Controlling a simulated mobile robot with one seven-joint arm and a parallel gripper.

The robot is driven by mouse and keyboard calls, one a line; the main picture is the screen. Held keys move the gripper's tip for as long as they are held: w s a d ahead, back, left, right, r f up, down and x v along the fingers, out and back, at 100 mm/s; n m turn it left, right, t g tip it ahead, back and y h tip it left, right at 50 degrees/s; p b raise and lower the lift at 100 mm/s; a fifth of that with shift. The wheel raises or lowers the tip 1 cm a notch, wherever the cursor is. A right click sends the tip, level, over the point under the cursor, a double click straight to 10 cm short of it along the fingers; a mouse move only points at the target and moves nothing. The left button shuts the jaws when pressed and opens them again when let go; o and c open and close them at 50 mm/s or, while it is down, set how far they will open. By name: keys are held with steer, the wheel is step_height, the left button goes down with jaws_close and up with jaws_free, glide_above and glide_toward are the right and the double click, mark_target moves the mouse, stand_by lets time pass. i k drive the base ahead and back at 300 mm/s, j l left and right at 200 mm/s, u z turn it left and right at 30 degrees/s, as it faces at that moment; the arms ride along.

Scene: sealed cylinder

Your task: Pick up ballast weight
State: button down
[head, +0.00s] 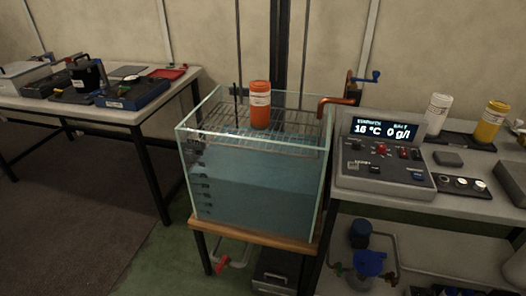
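No object here is plainly marked as the ballast weight. A dark tray (468,190) on the right bench holds several small round pieces, which may be weights, but they are too small to tell. A small dark grey block (448,158) lies just behind that tray. My gripper is not in view.
A water-filled glass tank (245,190) stands in the middle, with an orange cylinder (260,105) upright on its wire rack. The right bench holds a control console (382,160) reading 16 °C and 0 g/l, a white bottle (437,115) and a yellow bottle (490,122). Equipment crowds the left table (120,112).

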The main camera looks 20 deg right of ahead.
mark_target(443, 180)
steer(key=z, duration=0.8)
steer(key=i+l+z, duration=0.15)
steer(key=l+z, duration=0.25)
steer(key=i+l+z, duration=0.2)
steer(key=z, duration=0.15)
